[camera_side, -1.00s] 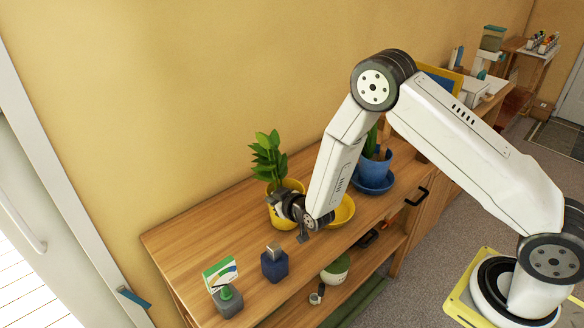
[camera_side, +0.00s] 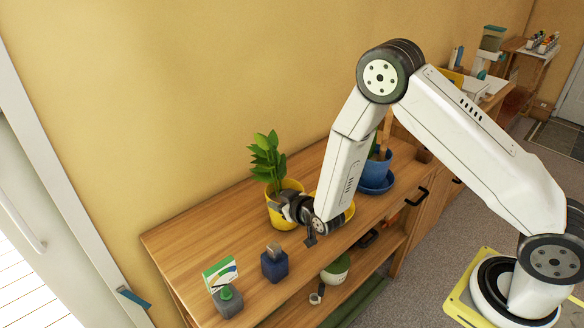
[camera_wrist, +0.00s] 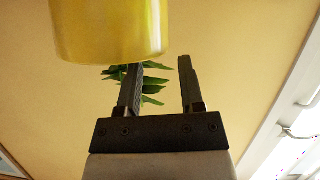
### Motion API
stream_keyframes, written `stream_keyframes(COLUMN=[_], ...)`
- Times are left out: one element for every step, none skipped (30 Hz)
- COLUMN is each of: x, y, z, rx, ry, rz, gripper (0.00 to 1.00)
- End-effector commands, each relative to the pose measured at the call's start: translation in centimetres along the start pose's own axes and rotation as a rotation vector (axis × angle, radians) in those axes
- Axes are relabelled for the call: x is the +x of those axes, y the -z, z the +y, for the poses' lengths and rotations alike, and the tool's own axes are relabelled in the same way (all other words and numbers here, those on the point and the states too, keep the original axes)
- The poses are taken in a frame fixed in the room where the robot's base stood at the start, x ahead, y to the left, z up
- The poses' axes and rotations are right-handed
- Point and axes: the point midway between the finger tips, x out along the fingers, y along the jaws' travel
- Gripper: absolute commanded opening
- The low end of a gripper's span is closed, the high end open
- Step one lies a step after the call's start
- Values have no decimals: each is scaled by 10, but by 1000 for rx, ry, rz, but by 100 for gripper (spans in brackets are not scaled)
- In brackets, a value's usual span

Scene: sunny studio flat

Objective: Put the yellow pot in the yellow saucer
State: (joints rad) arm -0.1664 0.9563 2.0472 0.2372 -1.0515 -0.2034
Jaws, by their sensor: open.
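The yellow pot (camera_side: 279,219) with a leafy green plant stands upright on the wooden shelf top. The yellow saucer (camera_side: 349,212) is to its right, mostly hidden behind my arm. My gripper (camera_side: 286,207) is at the pot's right front side, close to it in the side view; whether it touches cannot be told there. In the wrist view the pot (camera_wrist: 108,30) appears upside down at the upper left. My gripper (camera_wrist: 161,66) shows two parted fingers with nothing between them; the left fingertip is partly hidden by the pot's rim.
A blue pot (camera_side: 377,168) in a blue saucer (camera_side: 376,187) stands right of the yellow saucer. Bare wood lies left of the pot.

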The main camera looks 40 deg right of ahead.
Motion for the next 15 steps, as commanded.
stream_keyframes(x=[-6, -10, -15, -19, -23, -28, -31, -35, -40, -44, -48, -53, -57, -60, -65], y=[0, 0, 0, 1, 0, 0, 0, 0, 0, 0, 0, 0, 0, 0, 0], z=[0, 0, 0, 0, 0, 0, 0, 0, 0, 0, 0, 0, 0, 0, 0], rx=[0, -1, -1, 0, 0, 0, 0, 0, 0, 0, 0, 0, 1, 0, 0], ry=[1, 1, 1, 1, 1, 1, 1, 1, 1, 1, 1, 1, 1, 1, 1], rz=[-1, -1, 0, 0, 0, -1, 0, 0, 0, -1, 0, 0, 0, -1, 0], gripper=[49, 49, 49, 49, 49, 49, 49, 49, 49, 49, 49, 49, 49, 49, 49])
